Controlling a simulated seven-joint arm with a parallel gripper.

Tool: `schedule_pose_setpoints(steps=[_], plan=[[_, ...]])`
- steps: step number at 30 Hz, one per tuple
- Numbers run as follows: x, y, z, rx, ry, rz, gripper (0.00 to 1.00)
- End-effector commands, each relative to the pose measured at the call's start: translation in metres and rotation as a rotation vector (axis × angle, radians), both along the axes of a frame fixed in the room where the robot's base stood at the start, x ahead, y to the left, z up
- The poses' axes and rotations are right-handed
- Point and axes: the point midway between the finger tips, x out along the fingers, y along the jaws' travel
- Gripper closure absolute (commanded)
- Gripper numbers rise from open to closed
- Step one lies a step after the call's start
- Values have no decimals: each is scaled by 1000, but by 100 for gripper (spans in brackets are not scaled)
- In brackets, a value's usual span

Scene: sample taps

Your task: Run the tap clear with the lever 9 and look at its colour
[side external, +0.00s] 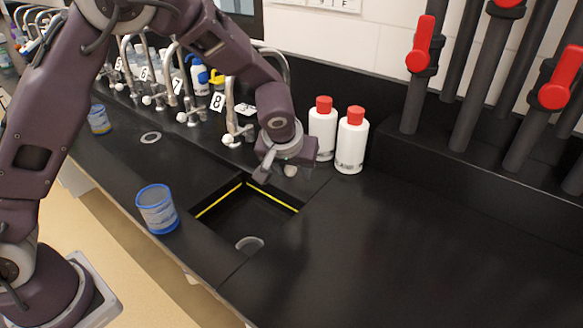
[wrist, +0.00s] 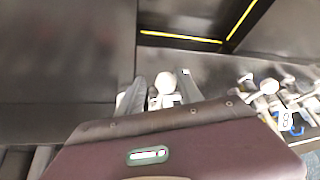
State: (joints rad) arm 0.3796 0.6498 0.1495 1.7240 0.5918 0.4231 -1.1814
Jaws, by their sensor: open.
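My gripper (side external: 284,166) is low over the counter at the back edge of the sink. A round white knob (side external: 290,170) shows by its fingers. In the wrist view the same white knob (wrist: 165,83) sits between the two open fingers; I cannot tell whether either finger touches it. No 9 label is readable; the tap body behind my gripper is mostly hidden. The tap marked 8 (side external: 232,130) stands just left of my gripper, with its label also in the wrist view (wrist: 285,117). No running water is visible.
The dark sink (side external: 220,208) has yellow strips along its edges. A blue-rimmed cup (side external: 157,209) stands left of it. Two white bottles with red caps (side external: 323,125) (side external: 351,140) stand close right of my gripper. More taps line the left. The right counter is clear.

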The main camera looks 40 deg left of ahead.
Motion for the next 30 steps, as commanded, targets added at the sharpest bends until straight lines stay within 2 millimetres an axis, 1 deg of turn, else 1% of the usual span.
schedule_pose_setpoints(steps=[1,6,18,30], plan=[[2,-6,0,-2,-2,-4,60],[9,-20,0,-2,-3,-4,60],[22,-52,0,-1,-2,-3,60],[21,-50,0,-1,-1,-2,60]])
